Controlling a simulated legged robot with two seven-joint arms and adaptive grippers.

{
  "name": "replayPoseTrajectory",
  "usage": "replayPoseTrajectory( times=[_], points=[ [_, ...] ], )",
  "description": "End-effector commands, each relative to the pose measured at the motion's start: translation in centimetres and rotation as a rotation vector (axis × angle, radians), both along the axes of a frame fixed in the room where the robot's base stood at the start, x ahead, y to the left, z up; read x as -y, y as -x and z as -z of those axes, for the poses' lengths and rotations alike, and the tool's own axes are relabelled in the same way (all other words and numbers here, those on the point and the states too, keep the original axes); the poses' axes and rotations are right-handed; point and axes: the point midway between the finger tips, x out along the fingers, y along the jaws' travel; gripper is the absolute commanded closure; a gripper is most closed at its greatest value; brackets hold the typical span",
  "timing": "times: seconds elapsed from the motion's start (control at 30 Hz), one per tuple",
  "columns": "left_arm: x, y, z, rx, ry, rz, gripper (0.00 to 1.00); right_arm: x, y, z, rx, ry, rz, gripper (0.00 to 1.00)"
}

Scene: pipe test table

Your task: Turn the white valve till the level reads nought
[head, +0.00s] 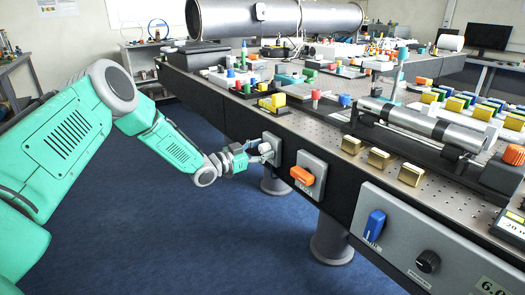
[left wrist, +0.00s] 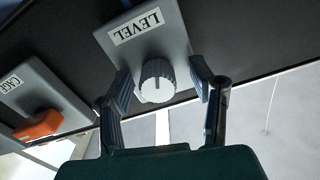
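The white valve (left wrist: 156,82) is a ribbed round knob with a pointer mark on a grey plate labelled LEVEL (left wrist: 140,28). In the head view the plate (head: 272,141) is on the table's side, with the knob mostly hidden by my gripper. My left gripper (head: 262,154) is at the knob. In the left wrist view its fingers (left wrist: 162,85) are spread, one on each side of the knob, with gaps visible; it holds nothing. My right gripper is out of view. A readout showing 6.0 (head: 492,286) is cut off at the lower right; I cannot tell what it measures.
An orange handle (head: 302,176) on a plate sits just right of the valve; its label reads CAGE in the left wrist view. A blue switch (head: 374,225) and black knob (head: 427,261) are on the front panel. The perforated table (head: 340,122) is crowded. Blue floor (head: 215,245) is clear.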

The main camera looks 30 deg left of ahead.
Motion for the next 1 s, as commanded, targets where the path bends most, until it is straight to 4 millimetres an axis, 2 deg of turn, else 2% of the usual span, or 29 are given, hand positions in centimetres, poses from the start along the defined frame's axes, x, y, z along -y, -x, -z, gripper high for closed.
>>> replayPoseTrajectory(
  times=[0.13, 0.27, 0.5, 0.7, 0.83, 1.0],
  points=[
    [-0.1, 0.3, -0.1, 0.001, -0.001, 0.000, 0.51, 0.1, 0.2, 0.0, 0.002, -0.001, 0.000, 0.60],
    [-0.8, 1.8, -0.1, -0.001, 0.001, -0.001, 0.51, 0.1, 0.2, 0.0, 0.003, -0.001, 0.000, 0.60],
    [-2.9, 6.5, 0.1, -0.002, 0.003, -0.002, 0.51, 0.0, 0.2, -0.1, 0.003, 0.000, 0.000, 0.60],
    [-4.3, 9.5, 0.2, -0.001, 0.003, -0.002, 0.51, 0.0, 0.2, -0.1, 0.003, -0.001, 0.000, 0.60],
    [-4.6, 10.6, 0.2, -0.002, 0.001, 0.000, 0.51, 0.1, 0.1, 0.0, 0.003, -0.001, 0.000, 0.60],
    [-4.7, 10.9, 0.2, -0.002, 0.001, 0.000, 0.51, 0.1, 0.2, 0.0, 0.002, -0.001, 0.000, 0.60]
  ],
)
